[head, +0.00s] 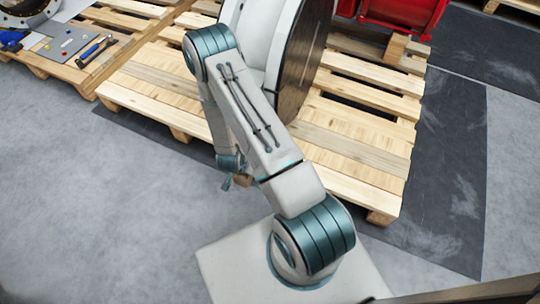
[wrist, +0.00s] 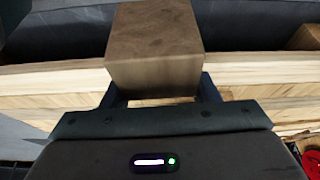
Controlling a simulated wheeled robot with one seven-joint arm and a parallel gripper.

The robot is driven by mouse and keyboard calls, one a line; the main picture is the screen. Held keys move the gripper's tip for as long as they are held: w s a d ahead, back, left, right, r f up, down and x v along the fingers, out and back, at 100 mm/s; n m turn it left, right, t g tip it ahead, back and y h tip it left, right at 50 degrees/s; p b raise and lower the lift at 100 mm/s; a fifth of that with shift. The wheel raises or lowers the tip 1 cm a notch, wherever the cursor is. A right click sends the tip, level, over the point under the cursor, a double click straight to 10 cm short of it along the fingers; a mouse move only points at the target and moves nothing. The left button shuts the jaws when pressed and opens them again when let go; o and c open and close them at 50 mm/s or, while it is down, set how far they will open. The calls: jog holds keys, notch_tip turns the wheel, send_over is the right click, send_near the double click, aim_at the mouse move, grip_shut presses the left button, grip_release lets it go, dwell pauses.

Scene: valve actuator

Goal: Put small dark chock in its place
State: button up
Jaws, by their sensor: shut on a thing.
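The small dark chock (wrist: 155,45) is a brown wooden block. My gripper (wrist: 158,92) is shut on it in the wrist view, with one finger on each side. In the head view my gripper (head: 232,178) hangs low in front of the pallet's near edge, and a bit of the chock (head: 242,180) shows beside it. Behind the chock, in the wrist view, are the pale pallet boards (wrist: 60,80) and a large dark curved surface (wrist: 70,35). The chock's place cannot be made out.
A large white and dark round body (head: 305,55) stands on the wooden pallet (head: 350,150). A red machine (head: 405,14) is at the back right. Tools (head: 92,50) lie on another pallet. The floor at left is clear.

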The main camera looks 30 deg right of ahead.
jog(key=f, duration=0.1)
jog(key=s+f, duration=0.1)
jog(key=f, duration=0.1)
jog(key=shift+d+m+b, duration=0.1)
jog(key=shift+m+b, duration=0.2)
jog(key=shift+b, duration=0.1)
jog(key=w+d+b, duration=0.1)
jog(key=w+d, duration=0.2)
jog(key=d, duration=0.1)
jog(key=w+d+b, duration=0.1)
jog(key=w+d, duration=0.3)
jog(key=d, duration=0.1)
jog(key=w+d+b, duration=0.2)
jog(key=w+d, duration=0.2)
jog(key=d, duration=0.1)
jog(key=shift+d+f, duration=0.1)
jog(key=shift+f, duration=0.05)
jog(key=shift+f+b, duration=0.85)
jog(key=shift+f, duration=0.85)
jog(key=shift+f, duration=0.2)
jog(key=o, duration=1.2)
jog(key=shift+r, duration=0.1)
